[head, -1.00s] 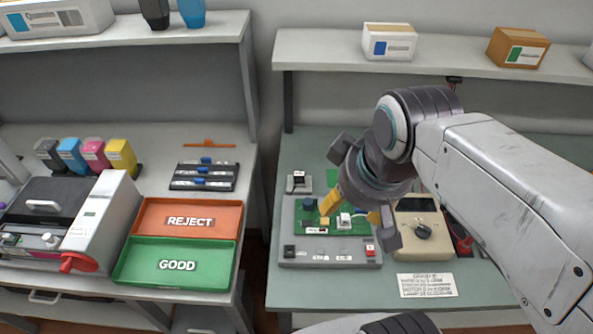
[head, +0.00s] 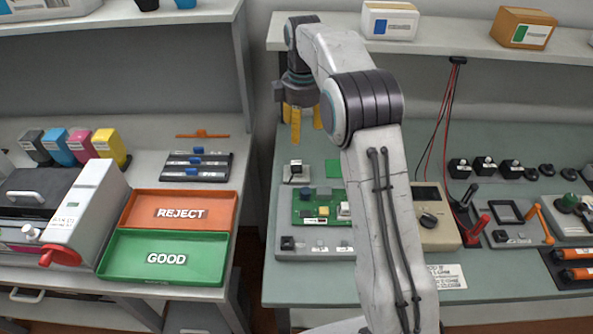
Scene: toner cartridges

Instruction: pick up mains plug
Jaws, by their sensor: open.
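My gripper (head: 305,124) is at the upper middle of the head view, above the back of the green worktop (head: 300,272). Its yellow fingers point down and stand apart, with nothing seen between them. I cannot tell for sure which thing is the mains plug. A small black and white piece on a grey base (head: 296,172) stands below the gripper, apart from it; it may be the plug or its socket. A test board (head: 312,207) with a green circuit lies in front of it, its right part hidden by my arm.
A beige meter (head: 436,228) stands right of my arm, with red and black leads (head: 440,120) behind it. Several black knobs (head: 485,166) sit at the back right. The red REJECT tray (head: 145,222) and green GOOD tray (head: 125,265) are on the left bench. A shelf (head: 440,52) runs behind.

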